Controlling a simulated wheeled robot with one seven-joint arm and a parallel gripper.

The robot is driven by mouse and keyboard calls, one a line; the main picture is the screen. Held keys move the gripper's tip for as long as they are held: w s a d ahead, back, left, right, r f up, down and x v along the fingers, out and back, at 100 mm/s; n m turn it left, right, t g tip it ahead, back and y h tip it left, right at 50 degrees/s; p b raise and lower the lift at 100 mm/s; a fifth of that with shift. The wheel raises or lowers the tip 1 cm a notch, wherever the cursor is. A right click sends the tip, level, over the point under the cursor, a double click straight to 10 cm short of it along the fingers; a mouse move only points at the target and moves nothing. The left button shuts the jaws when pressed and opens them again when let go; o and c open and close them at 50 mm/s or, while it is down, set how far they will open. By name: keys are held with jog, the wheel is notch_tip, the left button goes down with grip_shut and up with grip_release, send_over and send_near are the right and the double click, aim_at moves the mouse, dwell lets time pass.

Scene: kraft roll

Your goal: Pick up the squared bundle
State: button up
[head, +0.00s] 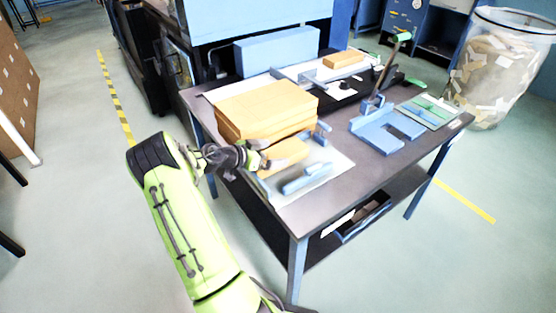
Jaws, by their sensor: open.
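Several kraft-coloured bundles are on the table, and I cannot tell for sure which one is the squared bundle. A small flat kraft bundle (287,154) lies near the table's left front, on or beside a white sheet. A large kraft stack (264,104) stands just behind it. Another small kraft block (344,60) lies at the back on a white surface. My gripper (262,160) is at the left end of the small front bundle, with its jaws open. The fingertips are small in view, and I cannot tell whether they touch the bundle.
The dark table (352,172) also holds a blue fixture (385,132), a green-edged board (430,110) and a blue tool (306,179) on the white sheet. A clear bin of scraps (497,75) stands at the right. The floor in front is free.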

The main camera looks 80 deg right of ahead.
jog(key=shift+s+d+f, duration=0.3)
jog(key=shift+s+d, duration=0.1)
jog(key=shift+d, duration=0.1)
jog(key=shift+c, duration=0.5)
jog(key=c, duration=1)
